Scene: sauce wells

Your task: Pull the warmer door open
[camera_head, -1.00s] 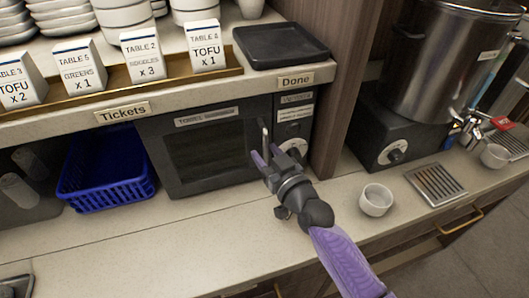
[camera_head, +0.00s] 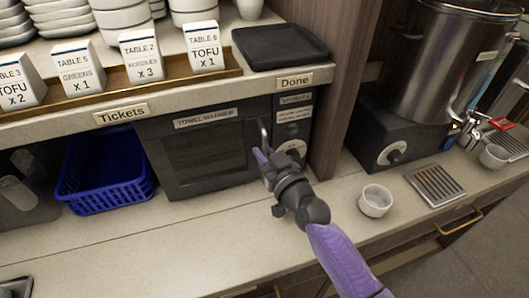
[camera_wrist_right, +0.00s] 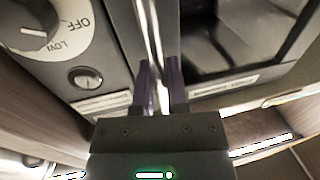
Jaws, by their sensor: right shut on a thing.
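The towel warmer (camera_head: 215,150) is a dark box under the shelf, with a dark window in its door and a label above it. Its upright metal door handle (camera_head: 263,134) is at the door's right edge. My right gripper (camera_head: 263,155) is at the lower part of this handle, its purple fingers shut on it. In the right wrist view the bright handle bar (camera_wrist_right: 152,40) runs down between the two fingers (camera_wrist_right: 160,85). The door looks shut or nearly so; I cannot tell if there is a gap. My left gripper does not show.
A control panel (camera_head: 292,130) with a knob is right of the door. A blue basket (camera_head: 105,185) stands left of the warmer. A white cup (camera_head: 375,202) and a metal boiler (camera_head: 440,60) are to the right. The counter (camera_head: 190,235) in front of the door is clear.

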